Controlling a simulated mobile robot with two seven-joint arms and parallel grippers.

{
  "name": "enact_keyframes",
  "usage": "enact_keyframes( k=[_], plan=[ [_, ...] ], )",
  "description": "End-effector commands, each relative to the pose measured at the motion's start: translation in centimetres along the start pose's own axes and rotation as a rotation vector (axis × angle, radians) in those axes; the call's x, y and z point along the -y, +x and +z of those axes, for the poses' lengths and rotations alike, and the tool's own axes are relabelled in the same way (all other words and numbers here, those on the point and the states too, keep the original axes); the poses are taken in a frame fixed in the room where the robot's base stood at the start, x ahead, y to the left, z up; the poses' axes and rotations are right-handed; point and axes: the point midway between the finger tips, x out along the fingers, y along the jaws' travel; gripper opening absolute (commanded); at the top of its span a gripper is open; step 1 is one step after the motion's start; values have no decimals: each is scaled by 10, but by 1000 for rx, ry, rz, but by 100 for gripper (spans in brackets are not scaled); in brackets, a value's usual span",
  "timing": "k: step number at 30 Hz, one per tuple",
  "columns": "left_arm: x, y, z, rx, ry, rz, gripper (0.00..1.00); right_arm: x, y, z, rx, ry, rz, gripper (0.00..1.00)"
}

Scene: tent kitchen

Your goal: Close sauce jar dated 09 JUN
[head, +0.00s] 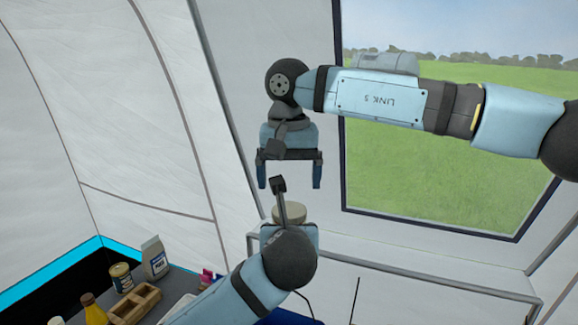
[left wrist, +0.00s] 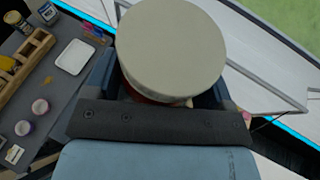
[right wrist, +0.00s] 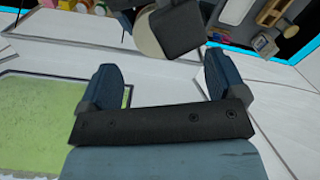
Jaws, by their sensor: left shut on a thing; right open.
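A jar with a round beige lid (head: 289,213) is held up in the air, clear of the table. In the left wrist view the lid (left wrist: 172,50) covers its top, with a thin reddish-brown edge below. I cannot tell whether the lid is tight. No date label shows. My left gripper (left wrist: 163,88) is shut around the jar; in the head view my left wrist hides most of it. My right gripper (head: 289,182) is open and empty, pointing down above the lid and apart from it. In the right wrist view the lid (right wrist: 147,38) shows beyond the open fingers, partly hidden.
At lower left, a grey table holds a paper bag (head: 154,257), a can (head: 120,277), a wooden crate (head: 135,303) and a yellow bottle (head: 94,310). The left wrist view shows a white tray (left wrist: 73,57) and two small jars (left wrist: 31,118). A tent wall and window stand behind.

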Motion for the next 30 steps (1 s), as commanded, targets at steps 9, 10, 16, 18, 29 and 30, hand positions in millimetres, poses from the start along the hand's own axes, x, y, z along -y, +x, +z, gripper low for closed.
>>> enact_keyframes(
  k=[9,10,16,18,29,30],
  plan=[
    [0,-1,2,3,-1,-1,11,0,46,0,1,1,1,90],
    [0,-1,2,3,-1,-1,11,0,49,0,0,1,1,90],
    [0,-1,2,3,-1,-1,11,0,58,0,-1,1,-1,90],
    [0,-1,2,3,-1,-1,11,0,58,0,-1,1,-1,90],
    [0,-1,1,3,-1,-1,11,0,58,0,-1,1,0,44],
    [0,-1,1,3,-1,-1,11,0,58,0,-1,1,0,40]
  ],
)
